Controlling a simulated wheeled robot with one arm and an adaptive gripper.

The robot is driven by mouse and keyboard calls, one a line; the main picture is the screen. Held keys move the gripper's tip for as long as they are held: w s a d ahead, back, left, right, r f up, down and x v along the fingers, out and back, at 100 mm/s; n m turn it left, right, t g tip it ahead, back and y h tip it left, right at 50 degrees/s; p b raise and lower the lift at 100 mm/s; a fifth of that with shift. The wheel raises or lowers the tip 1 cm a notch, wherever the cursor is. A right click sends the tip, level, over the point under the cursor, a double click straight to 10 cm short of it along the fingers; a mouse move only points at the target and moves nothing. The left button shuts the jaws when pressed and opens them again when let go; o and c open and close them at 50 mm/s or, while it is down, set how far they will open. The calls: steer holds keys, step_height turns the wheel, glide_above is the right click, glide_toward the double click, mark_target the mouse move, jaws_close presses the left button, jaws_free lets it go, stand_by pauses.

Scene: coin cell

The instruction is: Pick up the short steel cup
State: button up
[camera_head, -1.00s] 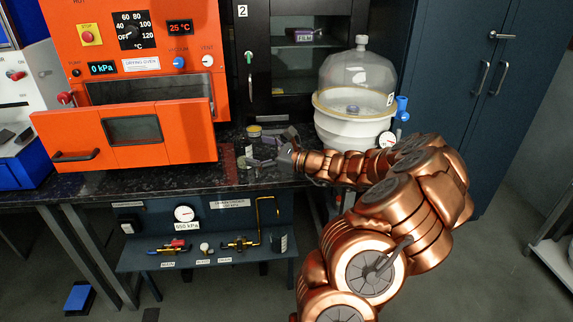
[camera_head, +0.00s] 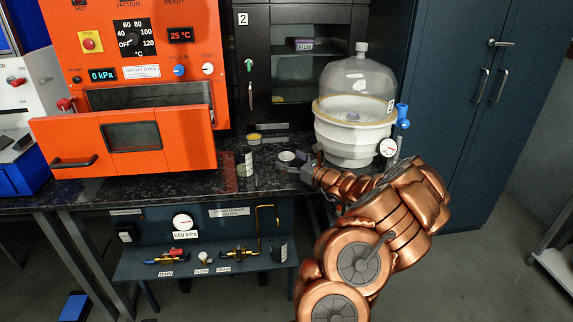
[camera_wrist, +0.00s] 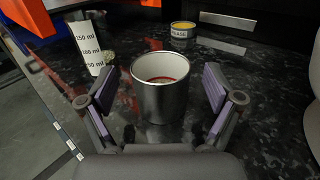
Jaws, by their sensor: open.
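The short steel cup (camera_wrist: 160,101) stands upright on the dark speckled counter, in the middle of the wrist view, with a reddish patch inside it. In the head view its pale rim shows as a small cup (camera_head: 286,155) just left of my gripper (camera_head: 306,168). In the wrist view my gripper (camera_wrist: 160,88) is open, with one purple-padded finger on each side of the cup. There appear to be gaps between the pads and the wall. I cannot tell how deep the fingers reach beside it.
A container with a millilitre scale (camera_wrist: 92,42) stands to the left; it also shows in the head view (camera_head: 245,163). A yellow-topped grease tin (camera_wrist: 183,36) stands behind the cup. The bell-jar desiccator (camera_head: 354,105) and orange oven (camera_head: 180,100) flank this part of the counter.

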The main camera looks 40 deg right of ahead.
steer(key=shift+w, duration=1.05)
steer(key=c, duration=1.3)
steer(key=shift+r, duration=0.25)
